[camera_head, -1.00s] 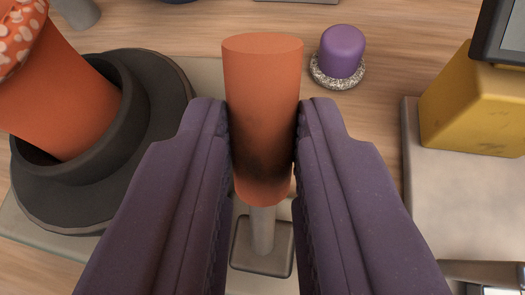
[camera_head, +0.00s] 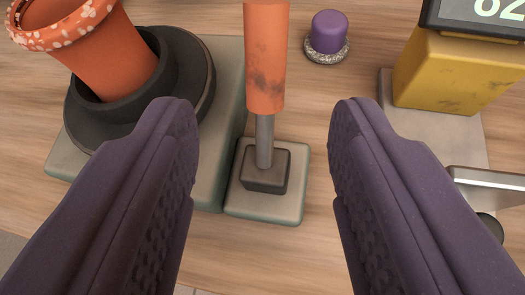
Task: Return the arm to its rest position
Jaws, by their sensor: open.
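My gripper (camera_head: 263,125) shows as two dark purple fingers with textured inner pads, spread wide apart with nothing between them touching. Beyond the gap stands an orange lever handle (camera_head: 265,60) with dark smudges, upright on a grey metal rod. The rod rises from a dark square block on a pale grey-green base plate (camera_head: 290,207). The handle's top is cut off by the upper frame edge. Both fingers are clear of the handle, one to each side.
At left an orange pot with a speckled rim (camera_head: 95,50) leans in a dark round holder (camera_head: 190,70). A purple knob (camera_head: 328,32) with a speckled ring sits behind. At right are a yellow box with a display (camera_head: 455,75) and a metal bar (camera_head: 490,180). Wooden tabletop (camera_head: 265,255) lies bare in front.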

